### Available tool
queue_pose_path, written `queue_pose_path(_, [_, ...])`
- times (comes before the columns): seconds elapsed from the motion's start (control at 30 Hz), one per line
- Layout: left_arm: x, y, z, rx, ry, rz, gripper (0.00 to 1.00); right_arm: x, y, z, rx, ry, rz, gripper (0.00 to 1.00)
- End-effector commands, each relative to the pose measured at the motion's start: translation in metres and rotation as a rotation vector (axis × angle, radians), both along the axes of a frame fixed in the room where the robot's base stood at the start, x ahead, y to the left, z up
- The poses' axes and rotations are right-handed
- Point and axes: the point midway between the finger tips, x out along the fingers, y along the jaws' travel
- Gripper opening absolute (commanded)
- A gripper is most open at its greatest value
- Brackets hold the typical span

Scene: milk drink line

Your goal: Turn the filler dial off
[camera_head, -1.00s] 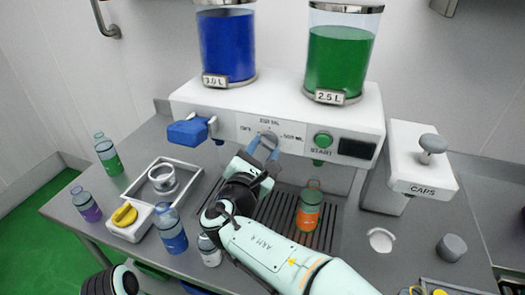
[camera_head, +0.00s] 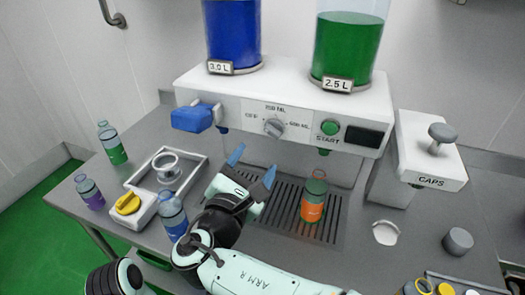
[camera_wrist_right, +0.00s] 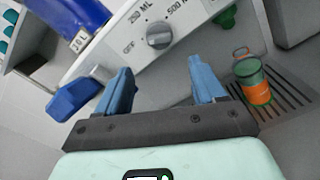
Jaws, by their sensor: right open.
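The filler dial (camera_head: 274,129) is a round grey knob on the white filler's front panel, with OFF at its left, 250 ML above and 500 ML at its right. It also shows in the wrist view (camera_wrist_right: 160,36), beyond the fingertips. I cannot tell for sure which mark it points to. My right gripper (camera_head: 252,165) is open and empty, below and in front of the dial. Its blue fingers (camera_wrist_right: 163,70) stand apart and do not touch the knob. My left gripper is not in view.
A green START button (camera_head: 330,127) and a blue lever (camera_head: 192,117) flank the dial. An orange-labelled bottle (camera_head: 313,197) stands on the drip grate (camera_head: 275,200) at the gripper's right. A blue bottle (camera_head: 172,216) and a tray (camera_head: 205,160) are at left; the caps unit (camera_head: 430,150) is at right.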

Motion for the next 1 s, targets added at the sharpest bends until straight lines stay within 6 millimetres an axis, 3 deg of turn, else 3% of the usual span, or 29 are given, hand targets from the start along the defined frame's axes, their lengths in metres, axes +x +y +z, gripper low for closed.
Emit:
queue_pose_path(0.1, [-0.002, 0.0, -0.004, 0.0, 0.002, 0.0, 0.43, -0.022, 0.007, -0.001, -0.001, 0.001, 0.003, 0.69])
queue_pose_path(0.3, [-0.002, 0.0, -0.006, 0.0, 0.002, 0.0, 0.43, -0.04, 0.013, 0.0, -0.001, 0.001, 0.0, 0.69])
queue_pose_path(1.0, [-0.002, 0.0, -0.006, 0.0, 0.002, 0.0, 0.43, -0.043, 0.014, 0.0, -0.001, 0.0, 0.0, 0.69])
